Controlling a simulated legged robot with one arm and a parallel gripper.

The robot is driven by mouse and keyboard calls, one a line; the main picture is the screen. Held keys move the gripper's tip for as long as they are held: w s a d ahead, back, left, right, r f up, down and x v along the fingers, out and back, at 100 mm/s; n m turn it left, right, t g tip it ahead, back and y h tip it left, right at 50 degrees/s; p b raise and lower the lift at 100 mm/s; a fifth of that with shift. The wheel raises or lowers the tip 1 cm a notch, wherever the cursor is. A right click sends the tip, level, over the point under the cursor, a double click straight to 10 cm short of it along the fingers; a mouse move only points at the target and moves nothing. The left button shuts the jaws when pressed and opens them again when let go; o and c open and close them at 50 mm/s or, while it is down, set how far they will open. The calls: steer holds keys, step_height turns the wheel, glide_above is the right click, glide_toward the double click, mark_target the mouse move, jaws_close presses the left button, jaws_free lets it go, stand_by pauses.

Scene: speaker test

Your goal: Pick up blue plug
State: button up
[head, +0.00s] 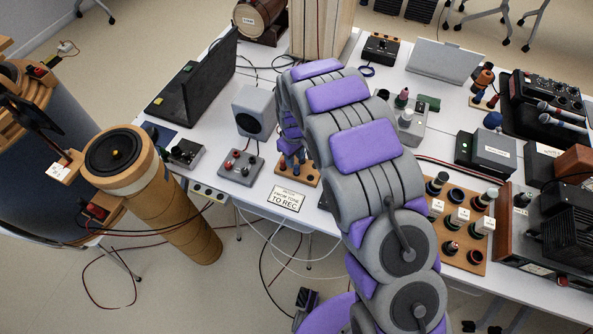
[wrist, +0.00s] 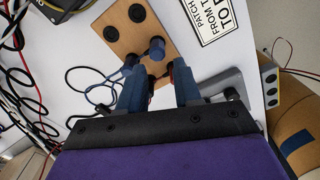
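In the wrist view, a small wooden board (wrist: 128,40) with black round sockets lies on the white table. A blue plug (wrist: 157,47) stands at its near edge, with a dark blue piece beside it and dark cables running left. My gripper (wrist: 160,72) is open, its two dark blue fingers apart, with the tips just short of the blue plug. A small red part shows by the right fingertip. In the head view, my gripper (head: 291,158) reaches down over the wooden board (head: 308,178); the plug is hard to make out there.
A white label card (head: 287,199) lies near the table's front edge. A grey switch box (head: 240,168) and a grey speaker (head: 254,112) stand to the left. A larger wooden socket board (head: 461,225) is at the right. Cables hang off the front edge.

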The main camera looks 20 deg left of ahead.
mark_target(297, 166)
steer(key=shift+a+f, duration=0.2)
steer(key=shift+f, duration=0.35)
steer(key=f+b, duration=0.1)
steer(key=f, duration=0.1)
steer(key=d+f+b, duration=0.1)
steer(key=f, duration=0.1)
steer(key=shift+d+f, duration=0.2)
steer(key=shift+f, duration=0.05)
steer(key=shift+a, duration=0.2)
steer(key=shift+a, duration=0.1)
steer(key=shift+c, duration=0.6)
jaws_close()
